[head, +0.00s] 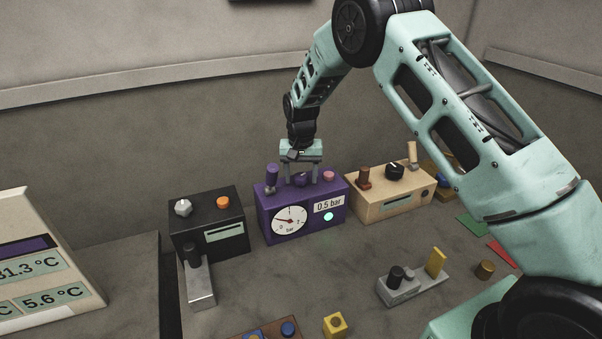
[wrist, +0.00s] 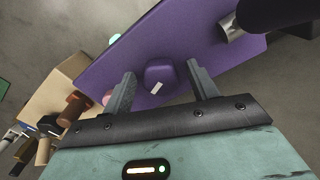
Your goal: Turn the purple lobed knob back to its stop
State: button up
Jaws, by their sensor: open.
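The purple box (head: 269,217) stands in the middle of the surface, with a round gauge (head: 290,220) marked bar, a "0.5 bar" display (head: 329,204) and a lit cyan light (head: 328,216) on its front. The purple lobed knob (wrist: 160,77) sits on its top and bears a white mark; it also shows small in the head view (head: 302,180). My gripper (head: 301,178) points down over the box. In the wrist view its open fingers (wrist: 161,84) stand on either side of the knob, with gaps visible. Whether they are level with the knob is unclear.
On the same box, a purple lever (head: 271,176) stands left of the knob and a pink button (head: 328,175) right. A black box (head: 190,236) with knobs is at left, a tan box (head: 378,208) close at right. A grey lever block (head: 413,286) stands in front.

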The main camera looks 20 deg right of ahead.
jog(key=c, duration=1)
jog(key=shift+n, duration=0.3)
jog(key=n+b, duration=0.1)
jog(key=n, duration=0.1)
jog(key=shift+f+n+b, duration=0.1)
jog(key=shift+n+b, duration=0.3)
jog(key=n+b, duration=0.1)
jog(key=n, duration=0.2)
jog(key=shift+d+n, duration=0.1)
jog(key=shift+n, duration=0.2)
jog(key=n, duration=0.6)
jog(key=shift+b, duration=0.4)
jog(key=shift+n, duration=0.4)
